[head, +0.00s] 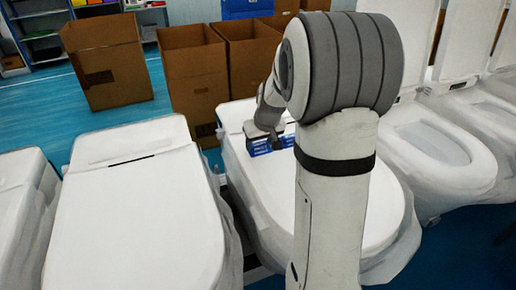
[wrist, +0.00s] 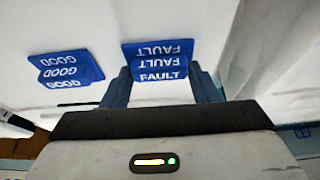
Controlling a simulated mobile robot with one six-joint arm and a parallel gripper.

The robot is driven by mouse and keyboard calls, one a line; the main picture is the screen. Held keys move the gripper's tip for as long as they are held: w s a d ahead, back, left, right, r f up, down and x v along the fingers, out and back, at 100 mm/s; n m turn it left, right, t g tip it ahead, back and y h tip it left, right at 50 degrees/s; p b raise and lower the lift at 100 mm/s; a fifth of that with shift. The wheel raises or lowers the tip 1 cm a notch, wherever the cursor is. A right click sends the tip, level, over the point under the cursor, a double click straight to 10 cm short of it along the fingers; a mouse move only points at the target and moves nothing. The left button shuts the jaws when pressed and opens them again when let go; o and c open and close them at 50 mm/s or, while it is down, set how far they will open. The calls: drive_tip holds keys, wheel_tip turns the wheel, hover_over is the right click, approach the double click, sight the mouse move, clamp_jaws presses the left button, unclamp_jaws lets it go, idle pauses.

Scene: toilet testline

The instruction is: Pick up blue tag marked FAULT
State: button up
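Blue tags marked GOOD (wrist: 65,68) lie apart to the left. In the head view my gripper (head: 262,138) is low over the white toilet lid (head: 265,195), with small blue tags (head: 260,148) just below it; their lettering is unreadable there.
Another closed white toilet (head: 140,220) stands to the left and an open toilet (head: 430,150) to the right. Cardboard boxes (head: 195,75) stand behind on the blue floor. My arm hides part of the middle lid. Translucent wrapping (wrist: 260,50) hangs at the right in the wrist view.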

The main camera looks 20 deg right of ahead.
drive_tip(key=c, duration=0.4)
drive_tip(key=shift+c, duration=0.2)
drive_tip(key=shift+r, duration=0.1)
